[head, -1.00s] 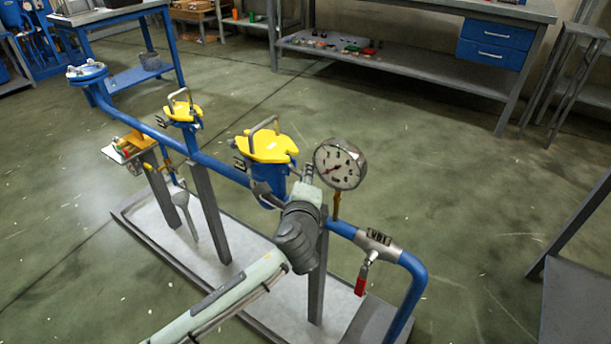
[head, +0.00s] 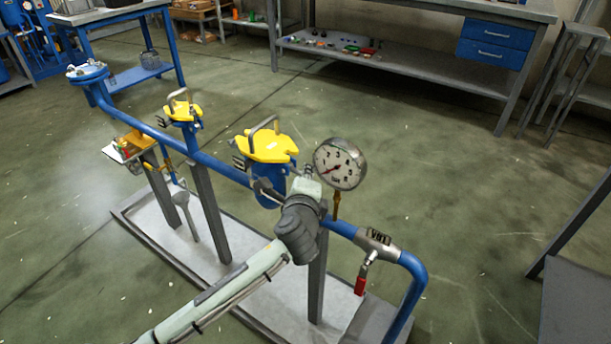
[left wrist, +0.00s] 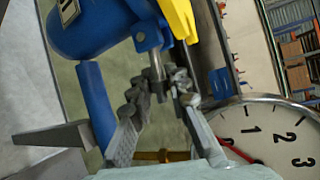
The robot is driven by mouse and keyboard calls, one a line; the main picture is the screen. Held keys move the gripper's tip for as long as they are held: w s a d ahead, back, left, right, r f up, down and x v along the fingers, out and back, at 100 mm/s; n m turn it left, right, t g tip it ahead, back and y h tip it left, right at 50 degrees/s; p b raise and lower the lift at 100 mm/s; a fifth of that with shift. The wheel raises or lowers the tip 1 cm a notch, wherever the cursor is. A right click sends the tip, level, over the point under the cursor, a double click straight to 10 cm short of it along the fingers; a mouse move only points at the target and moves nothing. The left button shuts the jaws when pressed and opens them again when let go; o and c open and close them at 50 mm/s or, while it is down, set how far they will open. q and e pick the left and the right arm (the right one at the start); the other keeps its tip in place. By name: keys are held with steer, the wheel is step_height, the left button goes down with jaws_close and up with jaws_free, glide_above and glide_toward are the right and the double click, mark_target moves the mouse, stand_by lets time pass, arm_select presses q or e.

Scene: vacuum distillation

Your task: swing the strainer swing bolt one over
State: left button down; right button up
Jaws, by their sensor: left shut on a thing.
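The near strainer (head: 268,175) is a blue body with a yellow lid (head: 266,147) and a grey handle, set on the blue pipe. In the left wrist view its blue body (left wrist: 92,28) and a grey swing bolt (left wrist: 156,68) hanging from a blue lug show at top centre. My left gripper (head: 268,188) is at the strainer's right side, below the lid edge. In the left wrist view my left gripper (left wrist: 160,92) has its fingers closed around the bolt's lower end. The head view hides most of the bolt. My right gripper is not in view.
A pressure gauge (head: 340,164) stands close to the right of my left gripper. A second yellow-lidded strainer (head: 182,112) is farther left on the pipe. A red-handled valve (head: 361,280) hangs at the right. The floor around the skid is open.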

arm_select(q)
steer(key=shift+r, duration=0.1)
steer(key=shift+r+n+g+h, duration=0.55)
steer(key=shift+n+g, duration=0.25)
steer(key=shift+n, duration=0.1)
steer(key=shift+w+a+r+n+g+h, duration=0.15)
steer(key=shift+r+n+g+h, duration=0.6)
steer(key=shift+n+g, duration=0.2)
steer(key=c, duration=1.6)
jaws_free()
steer(key=shift+c, duration=0.2)
steer(key=shift+f, duration=0.1)
